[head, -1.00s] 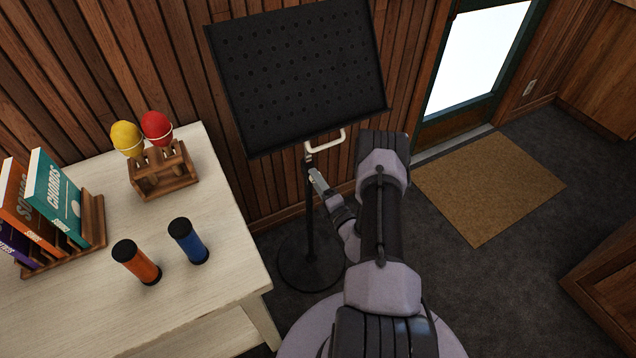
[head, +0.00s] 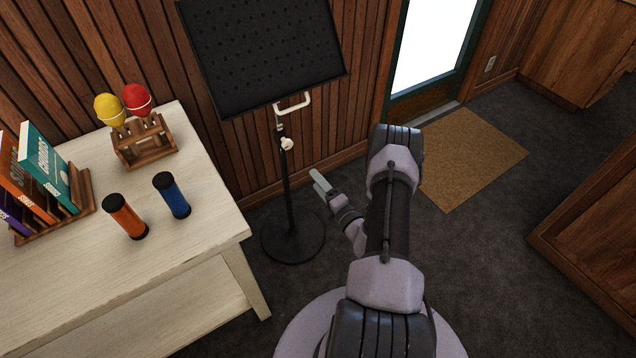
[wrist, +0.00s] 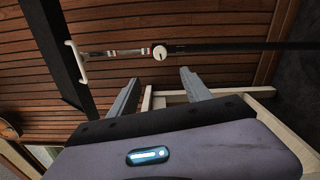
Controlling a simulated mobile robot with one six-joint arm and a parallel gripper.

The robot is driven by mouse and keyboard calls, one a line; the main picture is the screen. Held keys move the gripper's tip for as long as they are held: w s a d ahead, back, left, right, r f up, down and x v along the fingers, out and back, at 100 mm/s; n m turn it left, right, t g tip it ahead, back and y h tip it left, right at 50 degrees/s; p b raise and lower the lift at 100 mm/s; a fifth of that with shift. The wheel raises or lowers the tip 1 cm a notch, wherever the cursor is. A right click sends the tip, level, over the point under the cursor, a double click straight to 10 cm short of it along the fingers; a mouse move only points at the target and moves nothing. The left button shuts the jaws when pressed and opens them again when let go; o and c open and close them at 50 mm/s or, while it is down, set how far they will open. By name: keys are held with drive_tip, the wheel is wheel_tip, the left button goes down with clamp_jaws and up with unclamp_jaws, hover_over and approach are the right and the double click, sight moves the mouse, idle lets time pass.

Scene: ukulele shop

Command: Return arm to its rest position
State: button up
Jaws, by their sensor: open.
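My gripper (head: 319,182) is in the middle of the head view, to the right of the music stand's pole and apart from it. In the wrist view its two fingers (wrist: 158,95) are spread with nothing between them. The black music stand (head: 262,55) stands against the wood wall. Its pole, white knob and white handle also show in the wrist view (wrist: 215,48), beyond the fingers.
A pale table (head: 75,255) at left holds an orange shaker (head: 126,217), a blue shaker (head: 172,195), a rack (head: 144,145) with yellow and red maracas, and books (head: 46,165). A tan doormat (head: 470,155) lies by the door. Wood cabinets stand right. Dark floor is open between.

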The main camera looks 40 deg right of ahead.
drive_tip(key=shift+w, duration=0.2)
drive_tip(key=w+a+r+n+g+y, duration=0.1)
drive_tip(key=w+a+r+n+y, duration=0.3)
drive_tip(key=a+r+n+y, duration=0.4)
drive_tip(key=w+a+r+n+g+y, duration=0.25)
drive_tip(key=a+r+n+y, duration=0.25)
drive_tip(key=a+r+n, duration=0.35)
drive_tip(key=s+a+r+n+g+y, duration=0.2)
drive_tip(key=s+a+r+n+g, duration=0.15)
drive_tip(key=a+r+n, duration=0.35)
drive_tip(key=s+a+r+n+g+y, duration=0.15)
drive_tip(key=a+r+n+g, duration=0.25)
drive_tip(key=a, duration=0.4)
drive_tip(key=s+a+r+n+g+h, duration=0.2)
drive_tip(key=s+a+n, duration=0.2)
drive_tip(key=s+n, duration=0.15)
drive_tip(key=s+a+r+n+g+h, duration=0.2)
drive_tip(key=s+a+n+g, duration=0.1)
drive_tip(key=s+n, duration=0.3)
drive_tip(key=s+d+r+n+t+h, duration=0.2)
drive_tip(key=s+n+h, duration=0.1)
drive_tip(key=s+n, duration=0.1)
drive_tip(key=s+d+r+n+t+h, duration=0.1)
drive_tip(key=s+d+n+t+h, duration=0.1)
drive_tip(key=s+n+h, duration=0.2)
drive_tip(key=s+n, duration=0.1)
drive_tip(key=n, duration=0.1)
drive_tip(key=shift+s+d+r+n, duration=0.25)
drive_tip(key=shift+s+r+n, duration=0.05)
drive_tip(key=shift+r+n, duration=0.1)
